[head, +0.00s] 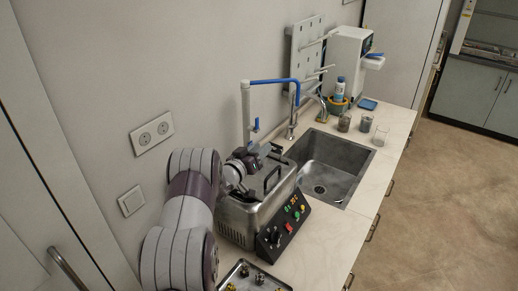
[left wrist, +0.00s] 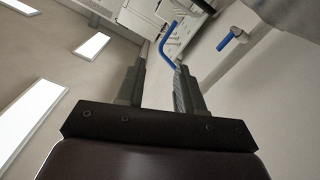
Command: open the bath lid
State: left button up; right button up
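The bath (head: 240,217) is a steel box with a dark control panel (head: 284,229) on its front. Its steel lid (head: 258,187) appears to lie on top, with a dark arched handle on it. My left gripper (head: 262,150) is at the rear left of the lid, beyond the handle, partly hidden by my wrist. Contact with the lid cannot be told. In the left wrist view, the two fingers (left wrist: 162,62) are apart with nothing between them. The lid does not show there. My right gripper is in neither view.
A blue-tipped pipe (head: 272,81) and a tap (head: 292,125) stand behind the bath. A sink (head: 335,165) lies to its right. A metal tray (head: 238,279) with small parts is in front. Beakers (head: 380,135) and a bottle (head: 340,88) stand beyond the sink.

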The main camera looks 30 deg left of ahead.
pick_arm(q)
jog(key=shift+s+a, duration=0.2)
grip_shut()
jog(key=shift+s+r, duration=0.1)
jog(key=shift+d, duration=0.1)
dwell(0.4)
dwell(0.4)
grip_release()
